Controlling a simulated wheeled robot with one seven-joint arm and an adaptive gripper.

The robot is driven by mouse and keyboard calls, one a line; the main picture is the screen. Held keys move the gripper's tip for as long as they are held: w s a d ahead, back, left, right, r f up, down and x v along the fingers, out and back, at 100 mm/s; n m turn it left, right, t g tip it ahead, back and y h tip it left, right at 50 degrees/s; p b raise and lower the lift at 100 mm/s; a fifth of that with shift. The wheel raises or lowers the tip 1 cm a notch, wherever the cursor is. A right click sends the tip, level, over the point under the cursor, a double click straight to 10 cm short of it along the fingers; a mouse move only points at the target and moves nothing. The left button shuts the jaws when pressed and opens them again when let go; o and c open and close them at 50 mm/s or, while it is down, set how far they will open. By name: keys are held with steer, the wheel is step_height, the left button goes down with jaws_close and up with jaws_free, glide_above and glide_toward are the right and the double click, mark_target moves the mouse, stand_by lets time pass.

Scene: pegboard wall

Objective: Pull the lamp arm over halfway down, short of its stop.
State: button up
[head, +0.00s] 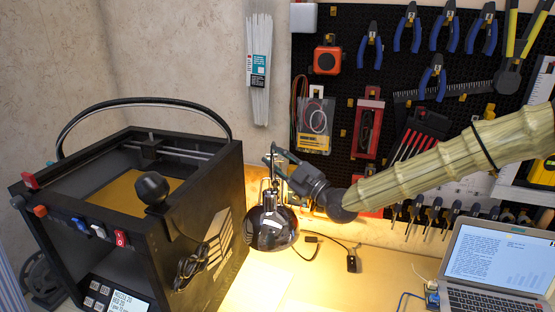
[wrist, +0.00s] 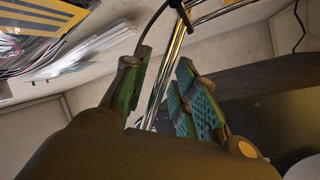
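The lamp has a dark, shiny shade (head: 272,226) in the head view, hanging beside the printer and lighting the bench below. Its chrome lamp arm rises from the shade and is partly hidden by my gripper (head: 279,164). In the wrist view the lamp arm (wrist: 177,48) shows as thin, parallel chrome rods with a black cable beside them. My gripper (wrist: 163,80) has its green-padded fingers apart, one on each side of the rods' line. The rods appear to run between or just beyond the fingers; contact cannot be told.
A black 3D printer (head: 205,205) stands close on the left, with a hoop-like tube above it. A pegboard (head: 345,95) with pliers and other tools fills the back right. A laptop (head: 495,258) sits at the front right. The bench (head: 335,285) between is mostly clear.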

steer(key=shift+s, duration=0.1)
steer(key=v, duration=1.2)
steer(key=shift+f, duration=0.1)
